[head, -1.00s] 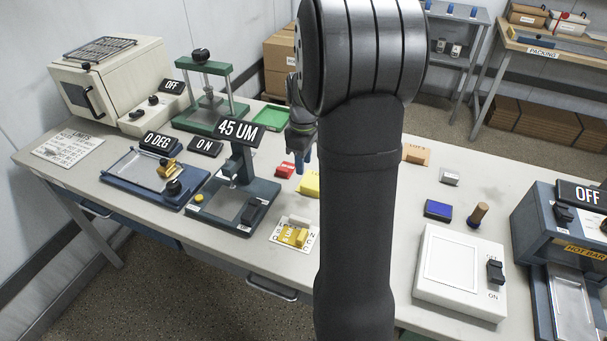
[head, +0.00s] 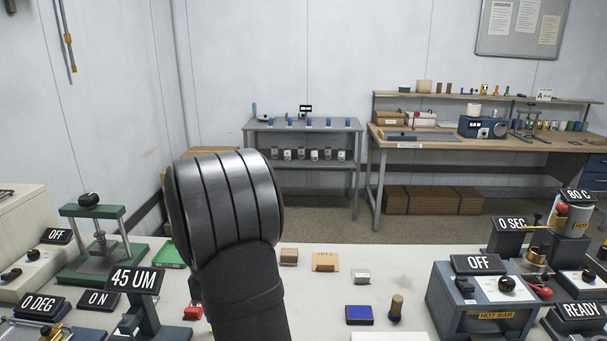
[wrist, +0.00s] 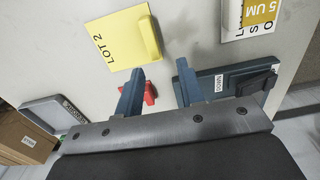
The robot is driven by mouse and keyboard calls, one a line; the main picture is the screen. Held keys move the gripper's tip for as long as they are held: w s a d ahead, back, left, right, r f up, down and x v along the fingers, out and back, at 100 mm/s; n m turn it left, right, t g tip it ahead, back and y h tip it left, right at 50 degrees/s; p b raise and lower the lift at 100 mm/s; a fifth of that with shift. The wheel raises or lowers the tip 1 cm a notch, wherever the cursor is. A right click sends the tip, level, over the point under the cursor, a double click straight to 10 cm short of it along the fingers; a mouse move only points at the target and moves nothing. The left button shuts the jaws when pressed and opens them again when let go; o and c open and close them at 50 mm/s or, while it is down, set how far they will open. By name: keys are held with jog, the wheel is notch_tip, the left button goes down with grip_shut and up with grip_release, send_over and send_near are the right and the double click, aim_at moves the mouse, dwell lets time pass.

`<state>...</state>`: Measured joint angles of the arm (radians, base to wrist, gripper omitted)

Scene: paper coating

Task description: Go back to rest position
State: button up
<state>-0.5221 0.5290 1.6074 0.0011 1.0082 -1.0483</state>
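My gripper (wrist: 158,80) shows in the wrist view with its two blue fingers spread apart and nothing between them. It is above the bench, below a yellow LOT 2 pad (wrist: 122,40) in the picture. In the head view my own dark arm link stands at centre left and hides most of the gripper.
In the head view, the 45 UM gauge (head: 145,310) and green press (head: 100,248) stand left of my arm. A blue pad (head: 359,315), a wooden-handled stamp (head: 396,307) and the hot bar unit (head: 482,300) are to the right. A grey shelf (head: 300,125) stands behind.

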notch_tip(320, 180, down, 7)
notch_tip(320, 180, up, 2)
jog(key=shift+r, duration=0.85)
